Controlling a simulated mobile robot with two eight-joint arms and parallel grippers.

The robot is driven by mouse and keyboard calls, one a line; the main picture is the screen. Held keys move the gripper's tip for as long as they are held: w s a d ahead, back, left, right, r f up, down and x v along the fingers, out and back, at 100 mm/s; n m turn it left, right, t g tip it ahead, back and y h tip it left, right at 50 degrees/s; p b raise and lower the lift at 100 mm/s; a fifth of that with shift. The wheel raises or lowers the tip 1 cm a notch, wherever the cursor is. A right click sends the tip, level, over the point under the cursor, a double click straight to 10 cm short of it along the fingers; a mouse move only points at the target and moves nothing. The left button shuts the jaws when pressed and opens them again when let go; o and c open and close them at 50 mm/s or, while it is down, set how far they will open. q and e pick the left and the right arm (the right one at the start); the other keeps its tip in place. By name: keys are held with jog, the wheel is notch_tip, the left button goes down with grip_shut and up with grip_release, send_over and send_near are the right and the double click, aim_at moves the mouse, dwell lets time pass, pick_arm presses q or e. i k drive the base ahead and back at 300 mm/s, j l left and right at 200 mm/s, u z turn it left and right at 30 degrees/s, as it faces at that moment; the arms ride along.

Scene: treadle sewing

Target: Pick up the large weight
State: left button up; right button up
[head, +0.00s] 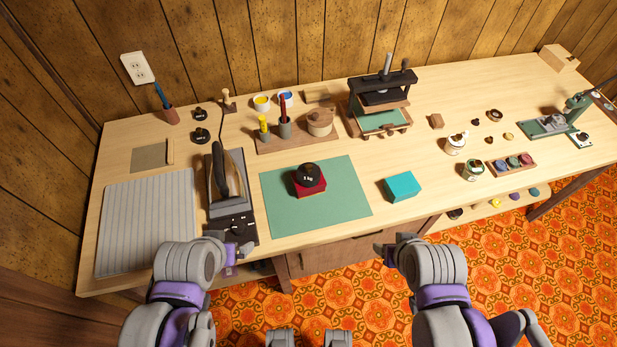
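A large black weight (309,174), with white lettering that seems to read 1 kg, sits on a small red block (310,190) on the green mat (345,208). Two smaller black weights (200,135) stand at the back left of the table. My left gripper (238,258) is in front of the table's near edge, left of the large weight. It looks open and empty. My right gripper (384,253) is in front of the edge, right of the large weight. It looks open and empty. Neither gripper touches the large weight.
An iron (228,178) stands left of the mat, beside a striped pad (146,222). A teal box (402,187) lies to the right. A wooden holder (300,139) and a press (382,100) stand behind the mat. The mat around the red block is clear.

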aim_at(307, 174)
jog(key=k+l+u, duration=0.15)
jog(key=u, duration=0.45)
jog(key=i+l+u, duration=0.1)
jog(key=l+u, duration=0.15)
jog(key=u, duration=0.25)
jog(key=l+u, duration=0.3)
jog(key=u, duration=0.15)
